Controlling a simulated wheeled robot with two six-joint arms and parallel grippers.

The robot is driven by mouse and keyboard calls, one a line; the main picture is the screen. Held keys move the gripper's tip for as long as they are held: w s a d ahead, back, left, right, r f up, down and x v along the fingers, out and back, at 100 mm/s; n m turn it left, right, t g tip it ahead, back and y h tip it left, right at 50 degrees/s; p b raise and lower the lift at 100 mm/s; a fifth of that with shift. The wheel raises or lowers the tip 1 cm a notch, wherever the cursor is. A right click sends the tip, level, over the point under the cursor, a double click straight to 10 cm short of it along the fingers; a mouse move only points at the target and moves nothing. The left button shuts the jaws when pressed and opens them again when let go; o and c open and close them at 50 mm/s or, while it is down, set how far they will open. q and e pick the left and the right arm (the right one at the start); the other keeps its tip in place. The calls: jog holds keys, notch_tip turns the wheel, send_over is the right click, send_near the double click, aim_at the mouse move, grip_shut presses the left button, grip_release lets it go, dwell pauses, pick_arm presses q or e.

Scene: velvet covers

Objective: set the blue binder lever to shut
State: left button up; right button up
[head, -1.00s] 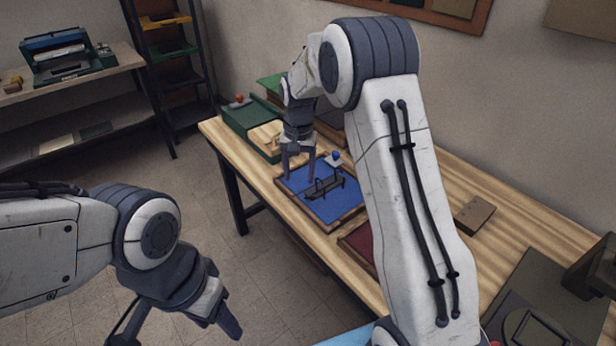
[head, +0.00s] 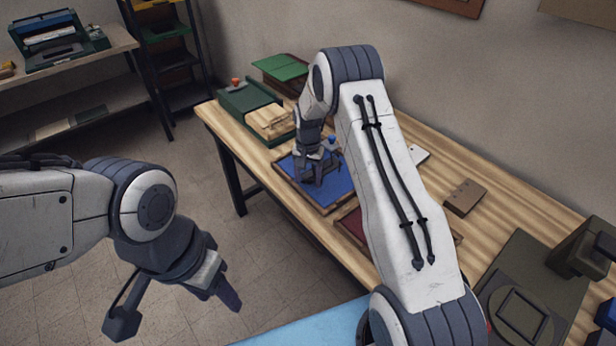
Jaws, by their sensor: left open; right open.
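The blue binder (head: 340,197) lies open on the wooden bench, a blue panel in a brown frame. Its dark ring mechanism is mostly hidden behind my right gripper (head: 318,180). A small blue knob (head: 332,139), seemingly the lever's end, stands just above and right of that gripper's fingers; whether they touch the lever I cannot tell. My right gripper is open, pointing down low over the middle of the binder. My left gripper (head: 226,296) is open and empty, away from the bench over the floor at lower left.
A green box (head: 243,98) with pale wooden pieces stands behind the binder. A red panel (head: 353,224) lies beside it, partly behind my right arm. A brown block (head: 464,197) and a dark press-like device (head: 497,285) are to the right. A shelf (head: 75,103) stands far left.

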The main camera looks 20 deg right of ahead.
grip_shut()
jog(key=shift+s+f+t+b, duration=0.15)
jog(key=shift+f+t+b, duration=0.15)
jog(key=shift+b, duration=0.2)
jog(key=b, duration=0.1)
jog(key=t+b, duration=0.1)
jog(key=b, duration=0.1)
jog(key=shift+s+d+f+t+y, duration=0.1)
jog(key=shift+s+f+t+y, duration=0.2)
jog(key=shift+f+y, duration=0.1)
jog(key=shift+r+b, duration=0.15)
jog(key=shift+b, duration=0.2)
jog(key=shift+r, duration=0.1)
